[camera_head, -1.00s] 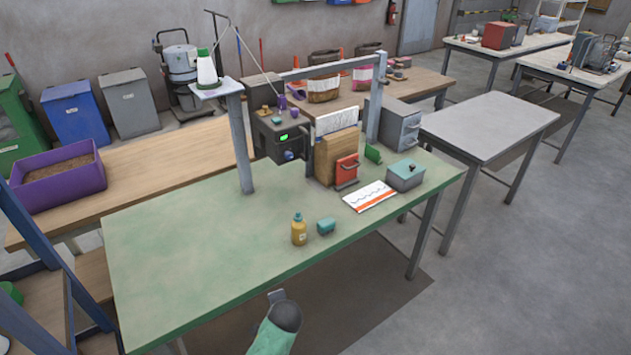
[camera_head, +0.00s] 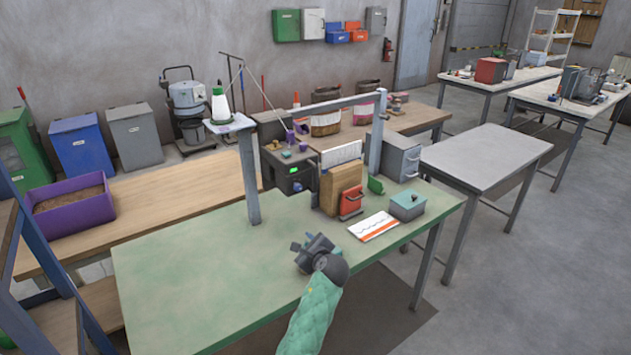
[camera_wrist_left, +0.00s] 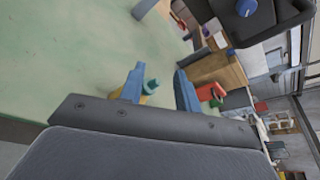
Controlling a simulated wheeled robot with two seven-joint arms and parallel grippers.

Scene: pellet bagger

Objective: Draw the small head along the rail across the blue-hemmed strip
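The grey overhead rail (camera_head: 335,103) spans above the back of the green table (camera_head: 190,268). A small purple piece (camera_head: 291,136) hangs by its left end, beside the dark machine; I cannot tell surely whether it is the head. A white strip (camera_head: 341,154) stands upright on top of a brown bag (camera_head: 341,187) under the rail; its hem colour is too small to tell. My left gripper (camera_head: 313,246) is above the table, in front of the bag and well short of the rail. My right gripper is not in view.
A red block (camera_head: 351,201) stands before the bag. A white card with an orange band (camera_head: 374,226) and a grey box with a teal lid (camera_head: 407,206) lie to its right. A post with a thread cone (camera_head: 220,105) rises left. The table's left half is clear.

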